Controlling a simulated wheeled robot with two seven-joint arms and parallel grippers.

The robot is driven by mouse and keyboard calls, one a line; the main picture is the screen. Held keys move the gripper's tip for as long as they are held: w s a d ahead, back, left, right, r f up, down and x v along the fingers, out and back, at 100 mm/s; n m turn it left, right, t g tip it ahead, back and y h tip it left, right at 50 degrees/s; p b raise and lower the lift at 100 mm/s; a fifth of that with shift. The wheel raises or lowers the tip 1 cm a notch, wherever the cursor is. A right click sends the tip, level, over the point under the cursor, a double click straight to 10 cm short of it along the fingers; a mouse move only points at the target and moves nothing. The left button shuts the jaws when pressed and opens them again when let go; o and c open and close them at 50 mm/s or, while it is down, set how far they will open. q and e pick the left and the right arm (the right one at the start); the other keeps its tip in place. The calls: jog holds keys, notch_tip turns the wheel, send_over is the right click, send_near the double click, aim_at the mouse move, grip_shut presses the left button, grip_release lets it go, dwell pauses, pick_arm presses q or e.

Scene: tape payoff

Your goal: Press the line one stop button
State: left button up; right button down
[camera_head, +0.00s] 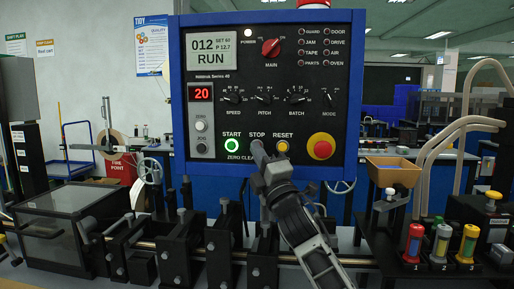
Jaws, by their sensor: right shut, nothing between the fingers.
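The control panel (272,92) with a blue frame stands upright in the middle. My left gripper is not in view.
A large red button (321,146) on a yellow base sits right of RESET. Below the panel is a row of black brackets.

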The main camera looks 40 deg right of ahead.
jog(key=shift+d, duration=0.15)
jog(key=shift+w+d, duration=0.25)
dwell(0.3)
jog(key=shift+a, duration=0.1)
jog(key=shift+s+a, duration=0.25)
jog(key=shift+a, duration=0.1)
jog(key=shift+s+a+p, duration=0.25)
jog(key=shift+s+a, duration=0.7)
jog(key=shift+a, duration=0.2)
jog(key=shift+s+a+p, duration=0.2)
jog(key=shift+s+a, duration=0.75)
jog(key=shift+a, duration=0.15)
